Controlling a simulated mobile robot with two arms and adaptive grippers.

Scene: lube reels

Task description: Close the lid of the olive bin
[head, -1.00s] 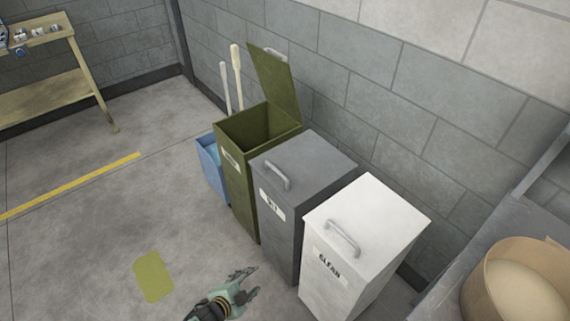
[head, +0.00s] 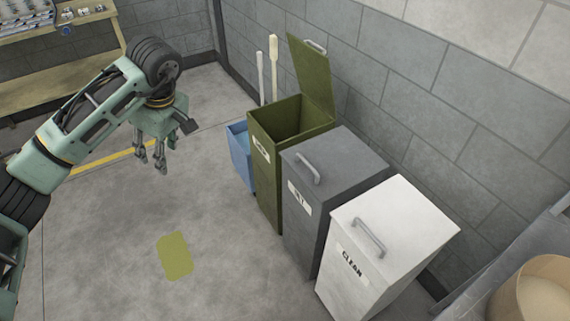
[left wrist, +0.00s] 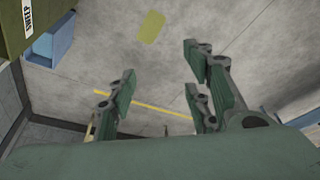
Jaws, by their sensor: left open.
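The olive bin (head: 265,190) stands against the block wall, with its lid (head: 311,78) raised upright on the wall side. The lid has a grey handle (head: 314,46) at its top edge. The bin's open top shows a dark inside. My left gripper (head: 157,160) hangs open and empty over the floor, left of the bin and apart from it. In the left wrist view its fingers (left wrist: 165,95) are spread with nothing between them, and a corner of the olive bin (left wrist: 35,15) shows at upper left. My right gripper is not in view.
A grey bin (head: 307,220) and a white bin (head: 370,285) marked CLEAN, both lidded shut, stand right of the olive bin. A blue bin (head: 238,160) and two pale handles (head: 273,68) are beside it on the left. The floor in front is clear, with an olive patch (head: 174,256).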

